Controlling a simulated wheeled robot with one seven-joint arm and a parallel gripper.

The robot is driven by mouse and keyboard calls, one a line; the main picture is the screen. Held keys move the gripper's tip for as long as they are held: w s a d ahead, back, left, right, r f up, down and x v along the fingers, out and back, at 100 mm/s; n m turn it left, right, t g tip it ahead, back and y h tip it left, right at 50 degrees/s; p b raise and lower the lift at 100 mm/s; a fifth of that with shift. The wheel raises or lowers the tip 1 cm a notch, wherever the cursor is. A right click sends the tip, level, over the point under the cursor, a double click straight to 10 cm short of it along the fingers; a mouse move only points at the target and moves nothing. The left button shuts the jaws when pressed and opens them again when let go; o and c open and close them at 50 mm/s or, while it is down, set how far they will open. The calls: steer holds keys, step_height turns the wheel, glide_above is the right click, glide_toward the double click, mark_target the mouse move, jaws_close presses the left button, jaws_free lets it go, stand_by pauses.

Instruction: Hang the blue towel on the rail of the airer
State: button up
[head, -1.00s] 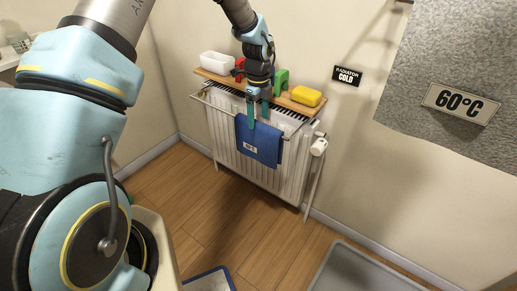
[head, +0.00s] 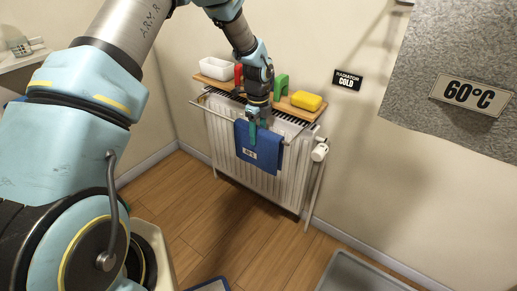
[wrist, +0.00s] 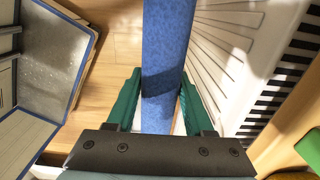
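The blue towel (head: 262,150) hangs over the front rail (head: 222,107) of the airer, in front of the white radiator, with a small white label on its front. My gripper (head: 255,135) is at the towel's top edge, one green finger showing in front of the cloth. In the wrist view my gripper (wrist: 160,85) has its fingers apart, one on each side of the towel (wrist: 166,50), seen as a narrow blue strip. The left finger is close to the cloth; a light gap shows near the right finger. The rail under the cloth is hidden.
Signs read "RADIATOR COLD" (head: 347,79) and "60°C" (head: 471,94). A grey tray (head: 350,278) lies on the floor.

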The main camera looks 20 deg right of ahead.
jaws_close()
step_height(320, 180, up, 18)
steer(key=p, duration=1.3)
steer(key=shift+f, duration=0.25)
